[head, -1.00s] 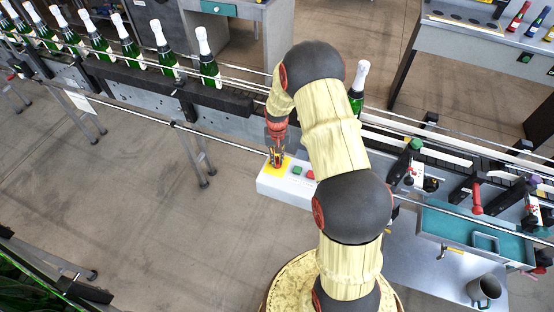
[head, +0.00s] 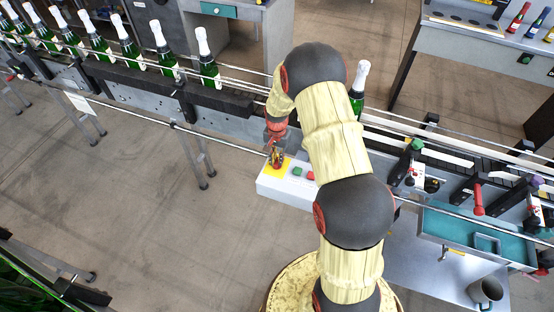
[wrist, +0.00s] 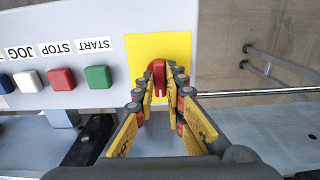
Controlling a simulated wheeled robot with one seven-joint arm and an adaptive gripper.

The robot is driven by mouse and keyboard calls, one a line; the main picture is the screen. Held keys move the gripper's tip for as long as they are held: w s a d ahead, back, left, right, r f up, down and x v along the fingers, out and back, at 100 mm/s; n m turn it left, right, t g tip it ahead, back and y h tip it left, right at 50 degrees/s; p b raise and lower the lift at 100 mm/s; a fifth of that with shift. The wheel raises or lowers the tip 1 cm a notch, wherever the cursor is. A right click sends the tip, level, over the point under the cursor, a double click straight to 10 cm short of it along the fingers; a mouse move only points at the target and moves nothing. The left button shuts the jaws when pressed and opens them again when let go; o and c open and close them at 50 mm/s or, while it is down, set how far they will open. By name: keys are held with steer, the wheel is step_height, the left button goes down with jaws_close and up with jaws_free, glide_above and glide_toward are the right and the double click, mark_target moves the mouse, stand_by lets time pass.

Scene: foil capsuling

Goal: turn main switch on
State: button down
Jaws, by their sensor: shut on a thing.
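The main switch (wrist: 158,70) is a red rotary handle on a yellow plate (wrist: 172,44) at the end of a white control box (head: 283,194). In the wrist view the handle lies along the picture's vertical. My gripper (wrist: 159,88) is shut on the handle, with a yellow-padded finger on either side of it. In the head view my gripper (head: 276,158) is over the yellow plate, and its fingers hide most of the handle.
Green START (wrist: 98,77), red STOP (wrist: 61,79) and white JOG (wrist: 27,82) buttons sit beside the yellow plate. A conveyor (head: 120,84) carries several green bottles behind the box. A mug (head: 484,290) stands at the lower right. Floor to the left is clear.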

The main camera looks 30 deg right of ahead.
mark_target(277, 161)
steer(key=c, duration=1.8)
jaws_free()
steer(key=shift+c, duration=0.2)
step_height(277, 161, up, 12)
